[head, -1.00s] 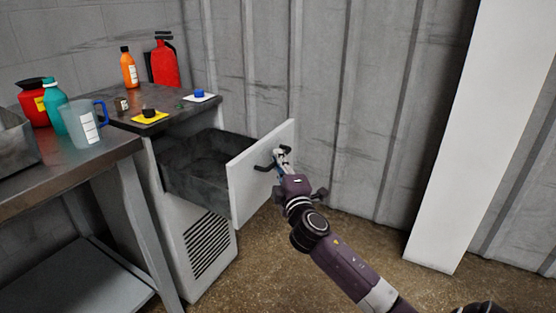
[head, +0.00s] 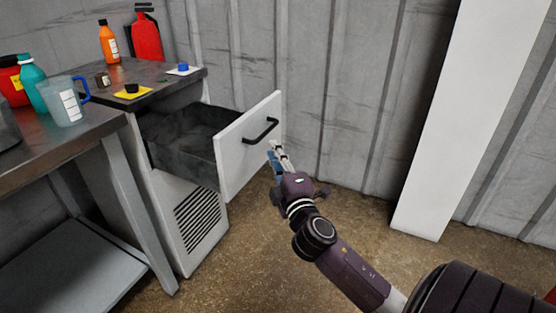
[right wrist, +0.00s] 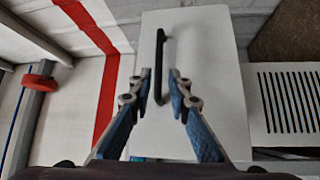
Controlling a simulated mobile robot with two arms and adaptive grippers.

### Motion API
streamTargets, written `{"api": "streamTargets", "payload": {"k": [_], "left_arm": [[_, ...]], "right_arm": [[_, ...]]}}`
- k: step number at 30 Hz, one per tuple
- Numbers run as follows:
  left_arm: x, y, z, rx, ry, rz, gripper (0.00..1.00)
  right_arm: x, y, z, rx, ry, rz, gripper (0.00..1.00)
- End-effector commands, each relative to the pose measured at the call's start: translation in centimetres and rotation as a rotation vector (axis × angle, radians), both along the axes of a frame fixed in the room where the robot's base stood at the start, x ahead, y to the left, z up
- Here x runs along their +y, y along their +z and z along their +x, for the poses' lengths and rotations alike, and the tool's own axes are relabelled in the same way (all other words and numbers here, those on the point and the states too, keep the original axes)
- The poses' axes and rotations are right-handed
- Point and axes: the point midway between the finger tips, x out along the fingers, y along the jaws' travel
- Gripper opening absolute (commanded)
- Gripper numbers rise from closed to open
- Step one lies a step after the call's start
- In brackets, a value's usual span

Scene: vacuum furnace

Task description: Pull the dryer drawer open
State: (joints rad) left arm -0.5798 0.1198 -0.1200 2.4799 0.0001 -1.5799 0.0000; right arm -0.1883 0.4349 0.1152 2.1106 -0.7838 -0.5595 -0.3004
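The dryer drawer (head: 232,150) stands pulled well out of the white dryer cabinet (head: 187,225), its dark, empty-looking inside showing in the head view. Its black bar handle (head: 261,131) is on the white front panel and also shows in the right wrist view (right wrist: 160,62). My right gripper (head: 275,152) is just in front of the panel, below and to the right of the handle, apart from it. In the right wrist view its two blue-padded fingers (right wrist: 160,85) are spread with nothing held between them. My left gripper is not in view.
A dark worktop (head: 150,78) above the drawer holds a yellow card, a white card and an orange bottle (head: 109,42). A metal table (head: 85,135) with a jug (head: 66,103) stands at left. A white pillar (head: 440,110) stands at right. Floor between is clear.

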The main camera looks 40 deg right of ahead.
Motion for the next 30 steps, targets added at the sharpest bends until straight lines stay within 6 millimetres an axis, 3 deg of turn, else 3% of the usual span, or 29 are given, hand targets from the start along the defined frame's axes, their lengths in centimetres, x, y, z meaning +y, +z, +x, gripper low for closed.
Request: {"api": "streamTargets", "payload": {"k": [7,26,29,30], "left_arm": [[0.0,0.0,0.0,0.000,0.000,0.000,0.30],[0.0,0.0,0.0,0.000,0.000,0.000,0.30],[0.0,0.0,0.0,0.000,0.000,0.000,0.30],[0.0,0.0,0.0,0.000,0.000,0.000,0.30]], "right_arm": [[1.0,-0.4,-2.4,0.001,-0.001,0.001,0.17],[1.1,-0.5,-2.7,0.002,-0.001,0.004,0.17],[1.2,-2.0,-3.2,0.025,-0.015,0.076,0.17],[1.4,-3.4,-3.7,0.046,-0.028,0.140,0.17]]}}
